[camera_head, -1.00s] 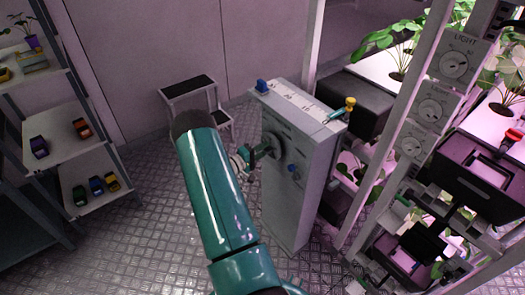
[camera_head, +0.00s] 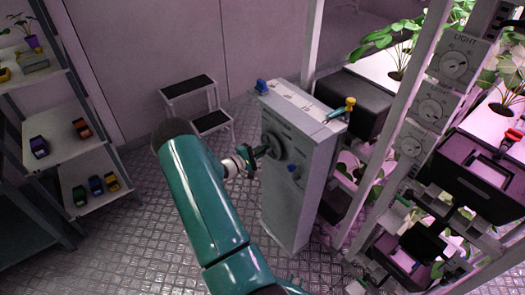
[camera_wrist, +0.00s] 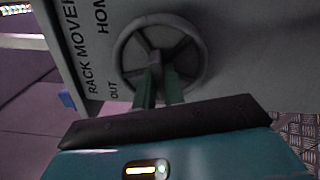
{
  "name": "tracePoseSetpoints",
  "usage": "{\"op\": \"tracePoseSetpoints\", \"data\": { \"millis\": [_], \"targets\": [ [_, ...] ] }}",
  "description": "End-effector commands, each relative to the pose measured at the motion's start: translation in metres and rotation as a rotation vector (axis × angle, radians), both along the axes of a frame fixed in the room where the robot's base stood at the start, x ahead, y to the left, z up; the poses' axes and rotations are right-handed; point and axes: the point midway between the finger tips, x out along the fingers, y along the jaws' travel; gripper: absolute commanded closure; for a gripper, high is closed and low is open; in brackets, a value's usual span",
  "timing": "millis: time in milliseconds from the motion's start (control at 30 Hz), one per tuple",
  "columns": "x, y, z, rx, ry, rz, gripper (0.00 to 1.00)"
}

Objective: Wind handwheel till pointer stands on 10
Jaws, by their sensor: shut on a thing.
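The grey handwheel (camera_head: 275,141) is on the front of a tall grey cabinet (camera_head: 290,195). In the wrist view the spoked handwheel (camera_wrist: 154,36) fills the upper middle, beside lettering that reads RACK MOVER, HOME and OUT. My gripper (camera_head: 263,150) reaches it from the left, and its two green fingers (camera_wrist: 157,75) are shut on the wheel near its hub. The exact part gripped is hard to make out. A pale scale strip (camera_head: 293,100) runs along the cabinet's top. Its numbers and the pointer cannot be read now.
A blue block (camera_head: 261,86) and a teal and yellow fitting (camera_head: 344,108) sit at the ends of the cabinet top. A plant rack with LIGHT dials (camera_head: 454,65) is close on the right. A step stool (camera_head: 190,90) stands behind. Shelves with toy cars (camera_head: 62,140) are left.

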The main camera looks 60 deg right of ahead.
Motion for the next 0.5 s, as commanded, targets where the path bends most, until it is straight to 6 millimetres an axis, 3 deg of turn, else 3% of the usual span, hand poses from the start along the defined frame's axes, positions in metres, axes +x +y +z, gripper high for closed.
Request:
{"op": "tracePoseSetpoints", "data": {
  "millis": [500],
  "targets": [
    [0.0023, 0.0010, 0.0004, 0.221, 0.440, 0.003, 1.00]
  ]
}}
